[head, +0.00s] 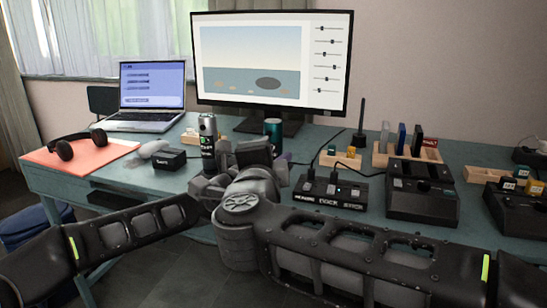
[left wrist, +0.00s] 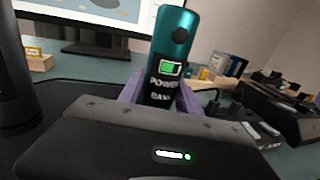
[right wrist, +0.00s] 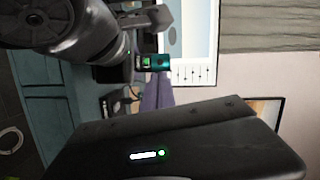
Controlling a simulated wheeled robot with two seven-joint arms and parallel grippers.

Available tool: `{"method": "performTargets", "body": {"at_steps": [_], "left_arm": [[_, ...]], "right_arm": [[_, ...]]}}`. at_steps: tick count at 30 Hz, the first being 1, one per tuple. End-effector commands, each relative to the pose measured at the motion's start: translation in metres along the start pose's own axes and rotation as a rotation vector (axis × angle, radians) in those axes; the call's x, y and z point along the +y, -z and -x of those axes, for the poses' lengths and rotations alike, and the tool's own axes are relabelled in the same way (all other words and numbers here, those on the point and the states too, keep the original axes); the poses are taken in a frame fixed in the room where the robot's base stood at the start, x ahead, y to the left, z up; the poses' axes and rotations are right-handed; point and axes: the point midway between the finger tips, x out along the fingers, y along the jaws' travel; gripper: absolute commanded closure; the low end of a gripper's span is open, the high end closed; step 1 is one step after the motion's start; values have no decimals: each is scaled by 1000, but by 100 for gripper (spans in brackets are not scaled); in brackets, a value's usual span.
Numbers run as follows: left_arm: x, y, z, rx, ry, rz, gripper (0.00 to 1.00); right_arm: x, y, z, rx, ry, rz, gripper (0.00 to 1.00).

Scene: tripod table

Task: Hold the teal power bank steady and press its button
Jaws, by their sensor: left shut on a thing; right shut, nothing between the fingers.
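The teal power bank (left wrist: 176,50) stands nearly upright in the left wrist view, with a lit green battery display, white lettering and a dark round spot near its top. My left gripper (left wrist: 158,95) is shut on its lower part, a purple finger at each side. In the head view the power bank's teal top (head: 272,128) shows behind dark arm parts that hide most of it. In the right wrist view the power bank (right wrist: 161,62) lies just beyond the tips of my right gripper (right wrist: 156,78), which is shut and empty. I cannot tell whether they touch.
A dark cylinder with a silver top (head: 207,130) stands left of the power bank. A black dock (head: 338,191), larger black stations (head: 421,190) and wooden holders (head: 407,154) fill the table's right. A monitor (head: 272,62) stands behind; headphones (head: 78,143) lie at left.

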Motion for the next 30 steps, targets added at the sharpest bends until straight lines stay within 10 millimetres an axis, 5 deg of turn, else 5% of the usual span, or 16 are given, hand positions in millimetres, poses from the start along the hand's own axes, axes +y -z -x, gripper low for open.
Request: {"method": "performTargets", "body": {"at_steps": [13,22,30], "left_arm": [[0,0,0,1,0,0,100],[0,0,0,1,0,0,100],[0,0,0,1,0,0,100]], "right_arm": [[1,3,-2,5,-3,-1,100],[12,44,-26,54,71,111,100],[4,12,-17,-111,318,304,100]]}}
